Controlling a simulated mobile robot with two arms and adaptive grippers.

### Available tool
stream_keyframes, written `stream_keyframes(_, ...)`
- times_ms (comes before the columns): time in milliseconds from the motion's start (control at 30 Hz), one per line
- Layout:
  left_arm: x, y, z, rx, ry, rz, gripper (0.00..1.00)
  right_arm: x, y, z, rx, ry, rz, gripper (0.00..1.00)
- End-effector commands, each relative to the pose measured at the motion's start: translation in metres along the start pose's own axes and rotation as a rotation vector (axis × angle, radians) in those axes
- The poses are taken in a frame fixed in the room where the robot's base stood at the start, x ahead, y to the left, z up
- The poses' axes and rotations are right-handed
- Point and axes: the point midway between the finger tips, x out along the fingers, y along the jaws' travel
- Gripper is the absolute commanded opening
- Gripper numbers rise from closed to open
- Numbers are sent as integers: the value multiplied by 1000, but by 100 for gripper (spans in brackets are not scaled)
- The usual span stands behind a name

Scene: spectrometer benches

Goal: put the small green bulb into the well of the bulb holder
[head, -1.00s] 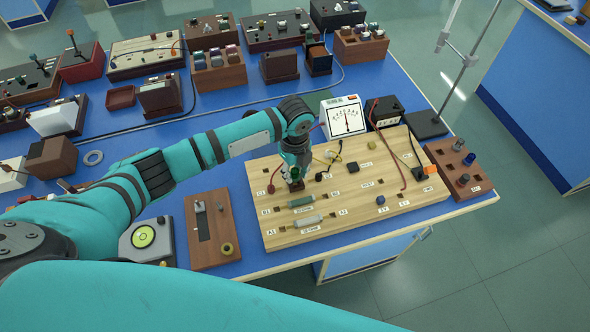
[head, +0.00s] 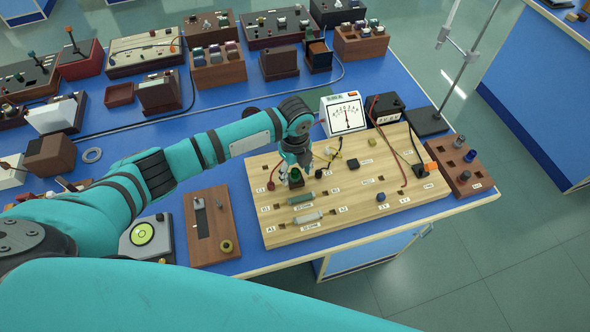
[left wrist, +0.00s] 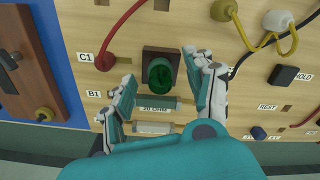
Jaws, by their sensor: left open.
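The small green bulb (left wrist: 160,76) stands in the dark square bulb holder (left wrist: 149,52) on the wooden board, and looks seated in its well. How deep its base sits is hidden. In the head view the bulb (head: 296,173) shows as a small green spot above the holder (head: 296,183). My left gripper (left wrist: 158,70) is open, with one finger on each side of the bulb and gaps visible between. In the head view this gripper (head: 298,160) is just above the holder. My right gripper is not in view.
The board (head: 380,225) carries leads, two resistors and small plugs close around the holder. A white meter (head: 343,115) and black box (head: 383,107) stand behind it. A brown block with bulbs (head: 455,171) is at the right. A slotted wooden block (head: 209,250) lies left.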

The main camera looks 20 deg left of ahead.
Motion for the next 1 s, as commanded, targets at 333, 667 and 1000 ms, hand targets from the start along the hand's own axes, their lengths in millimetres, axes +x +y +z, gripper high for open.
stream_keyframes(333, -39, -1, 1, 2, -2, -4, 55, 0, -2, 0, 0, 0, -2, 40)
stream_keyframes(667, -103, -1, 0, 1, -1, -3, 55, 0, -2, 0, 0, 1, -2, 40)
stream_keyframes(1000, -120, 0, 0, -1, 0, 1, 55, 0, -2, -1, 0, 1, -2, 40)
